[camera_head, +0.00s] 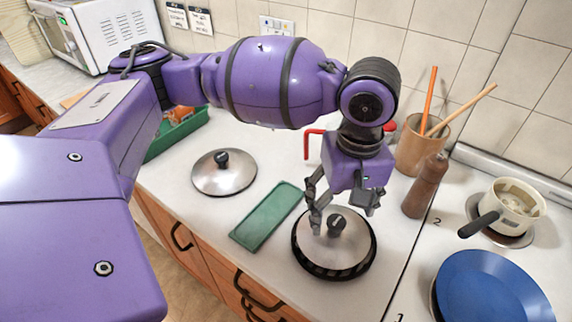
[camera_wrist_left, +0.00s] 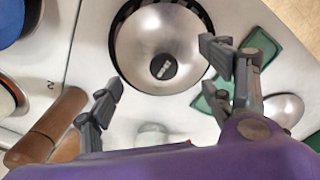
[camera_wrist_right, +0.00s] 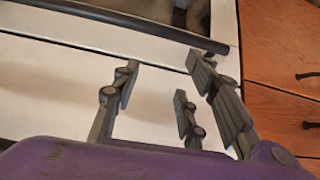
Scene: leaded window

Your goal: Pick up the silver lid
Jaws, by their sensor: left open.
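Two round silver lids with black knobs show in the head view. One silver lid (camera_head: 347,257) sits on a dark ridged round base; the other silver lid (camera_head: 223,179) lies on the counter farther left. My left gripper (camera_head: 343,212) is open and points down over the lid on the dark base. In the left wrist view that lid (camera_wrist_left: 135,45) fills the upper middle, its knob between the open fingertips (camera_wrist_left: 164,69). I cannot tell whether the fingers touch it. My right gripper (camera_wrist_right: 165,80) is open and empty in the right wrist view.
A green tray (camera_head: 266,217) lies between the lids. A brown mill (camera_head: 425,187), a utensil holder (camera_head: 417,150) and a red-handled item (camera_head: 311,143) stand behind. A pot (camera_head: 513,207) and blue plate (camera_head: 490,290) are at right. A green crate (camera_head: 178,136) is at left.

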